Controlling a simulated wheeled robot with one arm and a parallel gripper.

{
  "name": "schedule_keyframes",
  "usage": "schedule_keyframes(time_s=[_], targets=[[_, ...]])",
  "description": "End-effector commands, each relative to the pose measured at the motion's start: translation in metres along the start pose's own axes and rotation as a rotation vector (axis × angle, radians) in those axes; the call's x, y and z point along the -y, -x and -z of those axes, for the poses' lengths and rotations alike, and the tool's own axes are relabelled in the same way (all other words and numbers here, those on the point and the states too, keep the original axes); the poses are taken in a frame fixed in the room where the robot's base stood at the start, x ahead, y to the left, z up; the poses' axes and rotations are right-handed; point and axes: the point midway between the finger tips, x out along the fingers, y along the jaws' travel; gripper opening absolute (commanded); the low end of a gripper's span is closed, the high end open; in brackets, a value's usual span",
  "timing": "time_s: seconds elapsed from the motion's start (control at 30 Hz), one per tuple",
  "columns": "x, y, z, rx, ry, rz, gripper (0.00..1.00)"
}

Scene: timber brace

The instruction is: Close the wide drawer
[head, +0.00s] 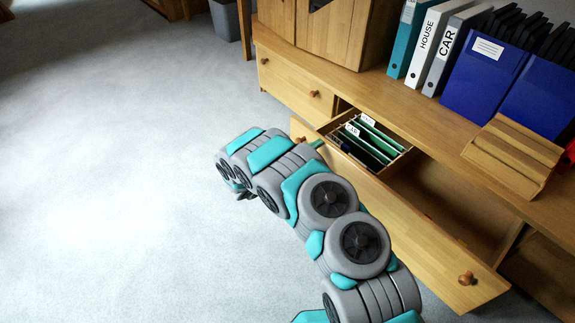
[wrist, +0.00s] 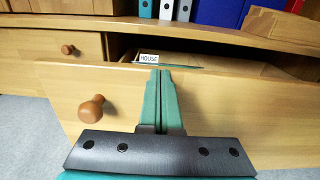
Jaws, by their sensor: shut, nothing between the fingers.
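The wide drawer (head: 436,240) stands pulled out from the low wooden cabinet. Its long front has a round knob (head: 466,279) near the right end and another knob (wrist: 92,108) at the left. Green hanging files with white labels stand inside its left part. My gripper (wrist: 160,72) is shut and empty, its teal fingers pointing at the drawer front just right of the left knob. The fingertips overlap the front's top edge in the wrist view; I cannot tell whether they touch it. In the head view my arm hides part of the front.
A narrower drawer (head: 292,88) to the left is shut. Binders (head: 428,45), blue file boxes (head: 483,72) and a wooden stand (head: 514,158) sit on the cabinet top. A grey bin (head: 225,19) stands at the back. The carpet (head: 110,180) to the left is clear.

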Motion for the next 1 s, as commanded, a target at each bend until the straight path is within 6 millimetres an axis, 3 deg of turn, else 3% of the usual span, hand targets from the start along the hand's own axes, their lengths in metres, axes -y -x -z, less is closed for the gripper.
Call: schedule_keyframes(time_s=[0.7,1.0], targets=[[0.002,-0.132,0.003,0.002,-0.003,0.005,0.0],[0.001,-0.176,0.002,0.001,-0.003,0.003,0.0]])
